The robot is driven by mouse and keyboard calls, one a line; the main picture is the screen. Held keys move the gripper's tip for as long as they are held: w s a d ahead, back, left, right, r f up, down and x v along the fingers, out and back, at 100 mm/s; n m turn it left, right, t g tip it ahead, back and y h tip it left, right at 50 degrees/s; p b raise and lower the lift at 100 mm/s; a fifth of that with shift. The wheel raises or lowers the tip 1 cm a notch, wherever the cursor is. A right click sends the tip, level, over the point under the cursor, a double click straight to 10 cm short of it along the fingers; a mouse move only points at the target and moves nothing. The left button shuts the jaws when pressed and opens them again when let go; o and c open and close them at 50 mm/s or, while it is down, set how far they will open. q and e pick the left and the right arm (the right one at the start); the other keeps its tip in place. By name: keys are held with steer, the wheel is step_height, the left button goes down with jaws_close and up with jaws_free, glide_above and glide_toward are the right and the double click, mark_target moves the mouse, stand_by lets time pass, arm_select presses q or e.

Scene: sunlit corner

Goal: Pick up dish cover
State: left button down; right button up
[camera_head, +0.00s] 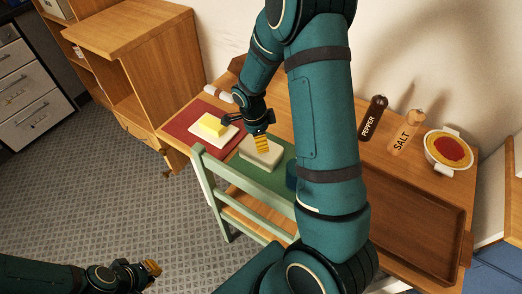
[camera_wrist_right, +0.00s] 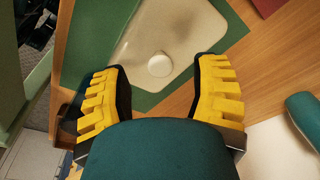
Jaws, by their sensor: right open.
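The dish cover (camera_head: 262,152) is a cream, rounded rectangular lid on the green mat (camera_head: 270,178). In the right wrist view the cover (camera_wrist_right: 135,60) is seen from above with a round white knob (camera_wrist_right: 159,64). My right gripper (camera_head: 247,131) is above it, open and empty. In the wrist view its yellow-padded fingers (camera_wrist_right: 158,92) are on either side of the knob, apart from it. Yellow butter (camera_head: 212,124) sits on a white dish (camera_head: 226,135) on the red mat (camera_head: 192,119). My left gripper (camera_head: 140,274) is low at the left, empty, away from the table; it looks open.
A green chair (camera_head: 215,180) stands at the table's front edge. A pepper mill (camera_head: 373,118), a salt mill (camera_head: 408,130), a bowl of red food (camera_head: 449,151) and a brown tray (camera_head: 420,220) are on the right. My right arm hides the table's middle.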

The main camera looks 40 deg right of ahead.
steer(key=shift+d+f, duration=0.2)
steer(key=shift+f, duration=0.95)
jaws_close()
steer(key=shift+r, duration=0.1)
